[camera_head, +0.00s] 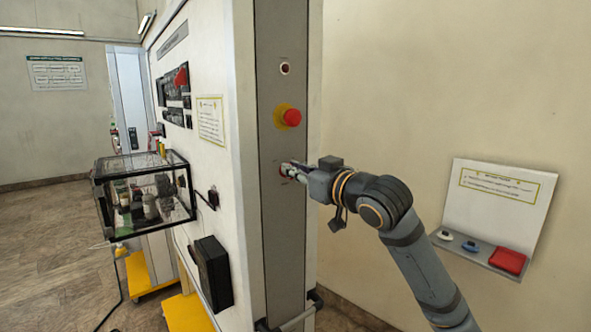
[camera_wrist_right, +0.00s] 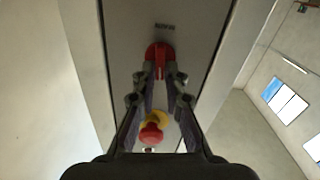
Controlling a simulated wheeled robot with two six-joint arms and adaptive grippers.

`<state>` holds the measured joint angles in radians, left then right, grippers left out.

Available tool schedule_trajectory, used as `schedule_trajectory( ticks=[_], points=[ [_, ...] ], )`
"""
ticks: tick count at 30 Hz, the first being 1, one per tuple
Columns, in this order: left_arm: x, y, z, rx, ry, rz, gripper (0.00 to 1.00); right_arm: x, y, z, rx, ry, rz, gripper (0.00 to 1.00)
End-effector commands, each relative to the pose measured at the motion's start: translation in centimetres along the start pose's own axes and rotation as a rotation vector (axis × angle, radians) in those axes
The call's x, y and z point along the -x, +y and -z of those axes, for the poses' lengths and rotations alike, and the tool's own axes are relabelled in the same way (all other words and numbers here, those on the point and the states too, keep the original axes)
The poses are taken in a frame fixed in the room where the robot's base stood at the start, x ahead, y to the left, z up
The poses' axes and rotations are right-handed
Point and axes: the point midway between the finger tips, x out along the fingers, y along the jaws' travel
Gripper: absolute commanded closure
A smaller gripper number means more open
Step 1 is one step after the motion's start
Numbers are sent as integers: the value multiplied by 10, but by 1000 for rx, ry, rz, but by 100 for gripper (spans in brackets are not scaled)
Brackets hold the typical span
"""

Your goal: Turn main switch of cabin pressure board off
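The cabin pressure board is a tall narrow grey panel (camera_head: 283,215) on the end of a white cabinet. Its red rotary switch (camera_wrist_right: 160,50) has a raised handle and shows in the right wrist view just beyond the fingertips. My right gripper (camera_head: 288,170) is at this switch, below the red push button, and mostly hides it in the head view. In the right wrist view the gripper (camera_wrist_right: 160,74) has its fingertips close on either side of the handle and appears shut on it. My left gripper is not in view.
A red push button (camera_head: 291,117) on a yellow base sits above the switch, with a small round indicator (camera_head: 285,68) higher up. A handrail (camera_head: 290,320) is at the panel's foot. A glass case (camera_head: 145,195) stands left; a white sign shelf (camera_head: 495,215) is on the right wall.

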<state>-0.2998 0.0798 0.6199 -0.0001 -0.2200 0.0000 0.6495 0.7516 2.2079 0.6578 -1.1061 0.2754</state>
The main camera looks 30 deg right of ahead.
Motion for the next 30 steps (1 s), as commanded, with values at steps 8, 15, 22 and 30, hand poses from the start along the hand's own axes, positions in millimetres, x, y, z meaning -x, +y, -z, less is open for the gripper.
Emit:
schedule_trajectory(
  ticks=[8,15,22,30],
  points=[
    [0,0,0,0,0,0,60,0,0,0,1,1,0,100],
    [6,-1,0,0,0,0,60,0,-1,2,48,1,1,100],
    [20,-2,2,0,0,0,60,0,-2,3,192,0,1,100],
    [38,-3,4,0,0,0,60,0,-4,3,410,0,1,100]
  ],
)
